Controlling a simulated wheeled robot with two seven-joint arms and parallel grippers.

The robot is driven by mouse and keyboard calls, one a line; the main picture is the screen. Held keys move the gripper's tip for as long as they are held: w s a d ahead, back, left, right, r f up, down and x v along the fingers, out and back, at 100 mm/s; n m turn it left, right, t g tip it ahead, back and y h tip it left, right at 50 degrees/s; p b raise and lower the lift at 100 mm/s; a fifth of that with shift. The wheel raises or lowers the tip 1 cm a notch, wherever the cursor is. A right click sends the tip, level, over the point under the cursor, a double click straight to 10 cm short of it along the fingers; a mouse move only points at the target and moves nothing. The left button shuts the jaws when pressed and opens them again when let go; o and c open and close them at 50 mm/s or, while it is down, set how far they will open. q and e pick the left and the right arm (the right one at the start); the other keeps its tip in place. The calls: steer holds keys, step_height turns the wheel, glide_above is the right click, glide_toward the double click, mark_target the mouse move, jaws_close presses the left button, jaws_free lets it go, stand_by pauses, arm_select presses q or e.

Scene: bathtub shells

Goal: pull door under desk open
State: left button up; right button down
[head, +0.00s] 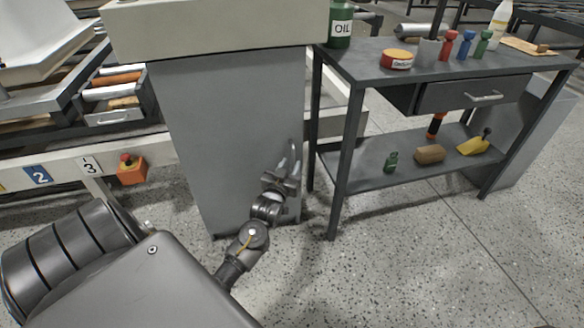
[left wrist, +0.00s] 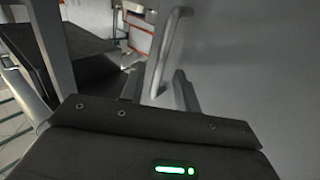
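The grey door (head: 225,140) under the pale-topped desk stands upright and looks closed in the head view. Its metal bar handle (head: 293,150) is near the door's right edge, partly hidden by my gripper. My left gripper (head: 282,172) is at the handle, low on the door's right side. In the left wrist view the curved handle (left wrist: 168,48) rises beside the grey door face (left wrist: 250,60). The left fingers (left wrist: 158,90) are apart, with the handle's lower part appearing between them; contact is not clear. My right gripper is not in view.
A dark metal workbench (head: 440,65) with a drawer and lower shelf stands close to the right of the door. A conveyor frame (head: 60,170) with an orange box (head: 131,172) is at the left. Speckled floor (head: 400,265) is clear in front.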

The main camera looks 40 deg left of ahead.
arm_select(q)
steer(key=shift+x, duration=0.85)
jaws_close()
